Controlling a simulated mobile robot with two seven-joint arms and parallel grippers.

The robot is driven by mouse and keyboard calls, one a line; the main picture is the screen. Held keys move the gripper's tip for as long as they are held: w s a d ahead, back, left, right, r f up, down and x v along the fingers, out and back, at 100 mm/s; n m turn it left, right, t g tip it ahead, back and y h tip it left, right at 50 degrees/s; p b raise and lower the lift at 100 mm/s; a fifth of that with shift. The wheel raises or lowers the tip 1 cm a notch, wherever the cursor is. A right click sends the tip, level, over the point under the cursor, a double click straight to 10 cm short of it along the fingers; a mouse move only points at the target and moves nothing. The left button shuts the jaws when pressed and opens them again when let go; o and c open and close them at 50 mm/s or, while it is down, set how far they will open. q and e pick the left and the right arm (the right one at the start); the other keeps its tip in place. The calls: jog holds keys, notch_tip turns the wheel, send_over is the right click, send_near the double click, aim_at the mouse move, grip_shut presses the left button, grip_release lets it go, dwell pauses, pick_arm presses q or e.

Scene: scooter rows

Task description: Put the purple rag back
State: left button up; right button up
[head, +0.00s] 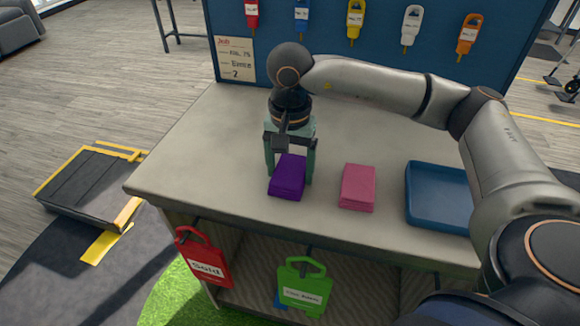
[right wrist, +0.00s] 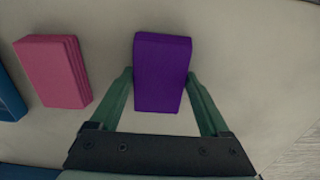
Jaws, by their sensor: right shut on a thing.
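The purple rag (head: 287,178) is a folded stack on the grey counter, left of a pink rag (head: 357,187). My right gripper (head: 290,172) reaches down over the purple rag, one finger on each side. In the right wrist view the purple rag (right wrist: 162,72) sits between the green fingertips (right wrist: 160,76), which press against its two sides. The rag appears to be at counter level; I cannot tell whether it is lifted at all. My left gripper is not in view.
A blue tray (head: 438,224) stands on the counter at the right, below my right arm. A blue board (head: 330,45) with several coloured tags rises behind. Red (head: 203,258) and green (head: 303,287) tags hang on the counter's front. The counter's left part is clear.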

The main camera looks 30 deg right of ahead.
aim_at(290, 170)
jog(key=shift+f, duration=0.2)
jog(key=o, duration=1)
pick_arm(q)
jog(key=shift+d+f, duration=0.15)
pick_arm(e)
jog(key=shift+r, duration=0.1)
jog(key=shift+r, duration=0.45)
pick_arm(q)
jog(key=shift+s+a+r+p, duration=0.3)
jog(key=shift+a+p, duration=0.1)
jog(key=shift+p, duration=0.1)
pick_arm(e)
notch_tip(290, 170, up, 11)
jog(key=shift+r, duration=0.2)
